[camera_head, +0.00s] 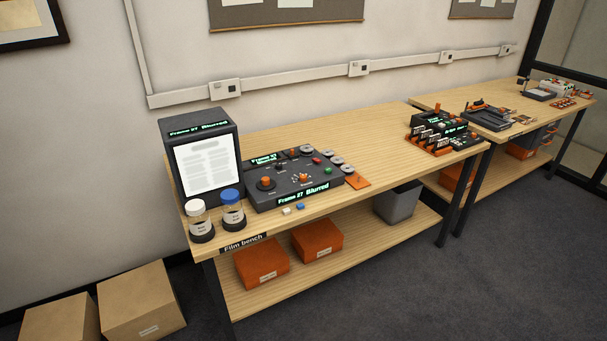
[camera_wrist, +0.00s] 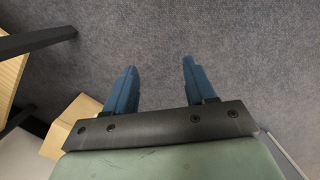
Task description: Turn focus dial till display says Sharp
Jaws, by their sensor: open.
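A dark control console (camera_head: 258,196) sits on the film bench. Its front display (camera_head: 303,195) reads "Frame 27 Blurred" in green. A dark viewer (camera_head: 226,150) with a lit white page stands to its left, and the viewer's top display (camera_head: 198,129) also reads "Frame 27 Blurred". The console carries an orange-topped knob (camera_head: 266,183) at left and an orange-marked control (camera_head: 304,178) near the middle. Their small labels are unreadable, so I cannot tell which is the focus dial. My gripper (camera_wrist: 158,68) shows only in the wrist view, open and empty above the carpet, away from the console.
A white-lidded jar (camera_head: 197,221) and a blue-lidded jar (camera_head: 232,210) stand at the bench's front left. Small blocks (camera_head: 293,209) lie before the console. Cardboard boxes (camera_head: 142,299) stand on the floor. Bare bench top (camera_head: 370,140) extends right of the console.

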